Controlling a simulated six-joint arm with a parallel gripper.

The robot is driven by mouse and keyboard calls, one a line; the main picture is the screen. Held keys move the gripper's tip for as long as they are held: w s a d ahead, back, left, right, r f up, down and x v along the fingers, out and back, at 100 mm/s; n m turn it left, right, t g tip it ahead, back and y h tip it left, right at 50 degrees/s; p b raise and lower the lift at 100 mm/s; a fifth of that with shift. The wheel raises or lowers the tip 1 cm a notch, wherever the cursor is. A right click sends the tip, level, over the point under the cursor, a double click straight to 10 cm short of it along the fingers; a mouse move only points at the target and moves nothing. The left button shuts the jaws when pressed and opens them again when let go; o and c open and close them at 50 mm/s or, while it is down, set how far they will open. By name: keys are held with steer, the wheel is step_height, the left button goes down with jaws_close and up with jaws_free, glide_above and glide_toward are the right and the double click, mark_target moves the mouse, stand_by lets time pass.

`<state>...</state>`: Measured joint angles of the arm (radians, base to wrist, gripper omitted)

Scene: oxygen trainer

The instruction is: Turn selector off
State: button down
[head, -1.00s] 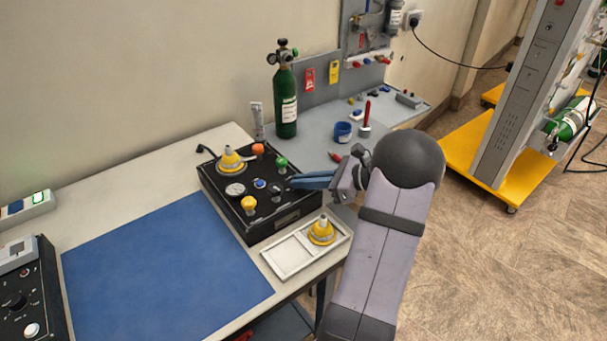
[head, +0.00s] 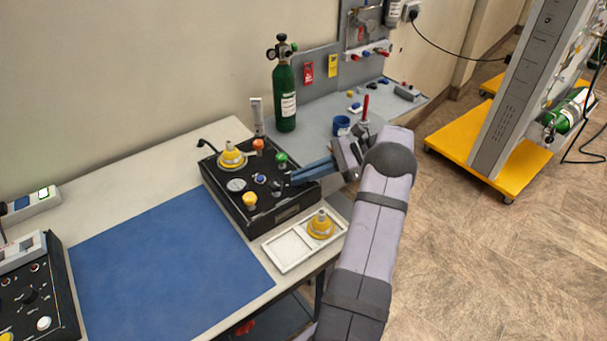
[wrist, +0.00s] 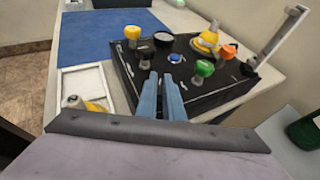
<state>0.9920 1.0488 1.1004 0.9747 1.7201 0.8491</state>
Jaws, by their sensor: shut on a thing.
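The black trainer box (head: 248,212) stands on the bench and also shows in the wrist view (wrist: 215,92). The small dark selector knob (head: 277,187) is on its top, between the green knob (head: 281,160) and the yellow knob (head: 249,200). My gripper (head: 290,180) reaches in from the right with its blue fingers low over the box top.
An orange knob (head: 258,145), a blue button (head: 260,179), a gauge (head: 236,185) and a yellow mask-like piece (head: 232,157) crowd the box top. A white tray (head: 289,250) lies in front right. A green cylinder (head: 285,100) stands behind. The blue mat (head: 165,270) is clear.

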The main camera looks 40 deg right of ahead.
stand_by(0.3)
steer(key=c, duration=1.9)
jaws_free()
steer(key=b+v, duration=0.1)
steer(key=v, duration=0.6)
steer(key=shift+b, duration=0.4)
steer(key=shift+r, duration=0.15)
